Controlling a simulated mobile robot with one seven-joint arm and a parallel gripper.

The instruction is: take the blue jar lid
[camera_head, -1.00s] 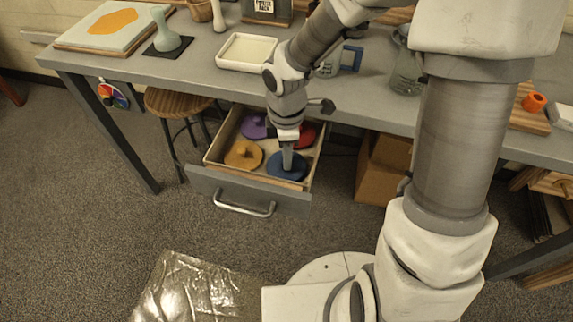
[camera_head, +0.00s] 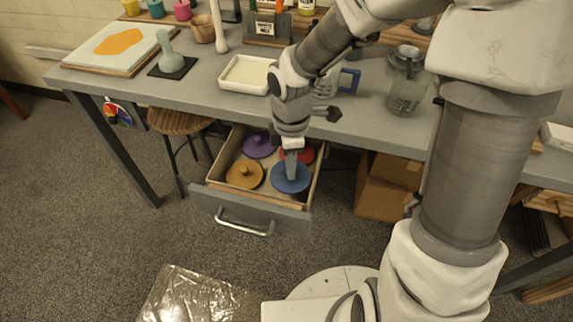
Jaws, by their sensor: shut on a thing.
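The blue jar lid (camera_head: 291,180) is a round disc with its knob hidden by my gripper. It is at the front right of the open drawer (camera_head: 262,222). My gripper (camera_head: 291,174) points down at the middle of the lid and is shut on it. I cannot tell for certain whether the lid is clear of the drawer floor. An orange lid (camera_head: 244,175) lies to its left, a purple lid (camera_head: 258,146) behind left, and a red lid (camera_head: 300,153) behind, partly hidden by my gripper.
The grey table (camera_head: 205,84) stands over the drawer's back. On it are a white tray (camera_head: 244,75), a glass jar (camera_head: 406,88) and a green pestle-like piece (camera_head: 170,58). A stool (camera_head: 181,122) is left of the drawer; cardboard boxes (camera_head: 383,200) are right.

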